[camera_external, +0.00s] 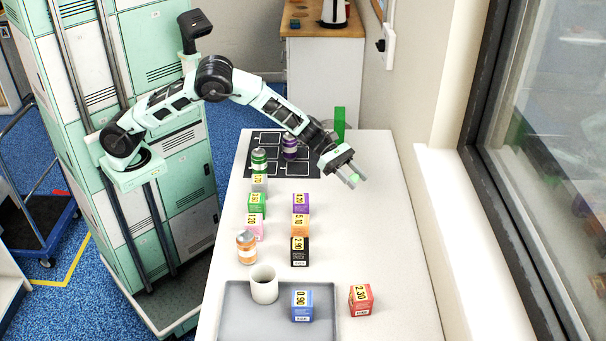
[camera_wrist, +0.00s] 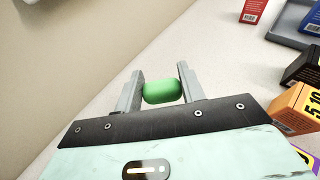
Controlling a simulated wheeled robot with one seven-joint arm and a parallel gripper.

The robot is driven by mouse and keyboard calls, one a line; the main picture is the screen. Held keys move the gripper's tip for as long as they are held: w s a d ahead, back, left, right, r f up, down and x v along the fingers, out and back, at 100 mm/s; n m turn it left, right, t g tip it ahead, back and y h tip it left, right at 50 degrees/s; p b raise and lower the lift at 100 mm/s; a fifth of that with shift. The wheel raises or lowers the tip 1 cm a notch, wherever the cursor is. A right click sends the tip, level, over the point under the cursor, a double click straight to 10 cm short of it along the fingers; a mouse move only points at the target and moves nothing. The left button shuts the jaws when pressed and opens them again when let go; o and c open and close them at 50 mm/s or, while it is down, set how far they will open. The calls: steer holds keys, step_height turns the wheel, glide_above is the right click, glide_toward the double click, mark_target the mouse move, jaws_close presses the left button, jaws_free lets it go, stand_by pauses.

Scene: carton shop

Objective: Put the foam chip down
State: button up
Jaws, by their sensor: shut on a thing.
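A green foam chip (camera_wrist: 162,92) sits between the two grey fingers of my gripper (camera_wrist: 160,90) in the wrist view, and both fingers touch its sides. In the external view my gripper (camera_external: 351,179) is over the right part of the white table (camera_external: 390,240), near its far end. A bit of the green chip (camera_external: 353,178) shows between the fingertips there. I cannot tell how far the chip is above the tabletop.
Several small priced boxes stand left of my gripper, among them a purple box (camera_external: 301,203) and a black box (camera_external: 299,251). A red box (camera_external: 361,300) stands beside a grey tray (camera_external: 240,325) holding a white cup (camera_external: 264,285).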

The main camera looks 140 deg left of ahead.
steer(key=w+d+f+m+g+h+b, duration=0.1)
steer(key=w+d+m+h+b, duration=0.3)
steer(key=d, duration=0.4)
steer(key=h+p, duration=0.1)
steer(key=p, duration=0.1)
glide_above(347, 232)
steer(key=shift+m, duration=0.3)
step_height(347, 232, down, 5)
steer(key=shift+f, duration=2.45)
steer(key=shift+f, duration=0.2)
steer(key=o, duration=0.9)
steer(key=shift+r, duration=0.1)
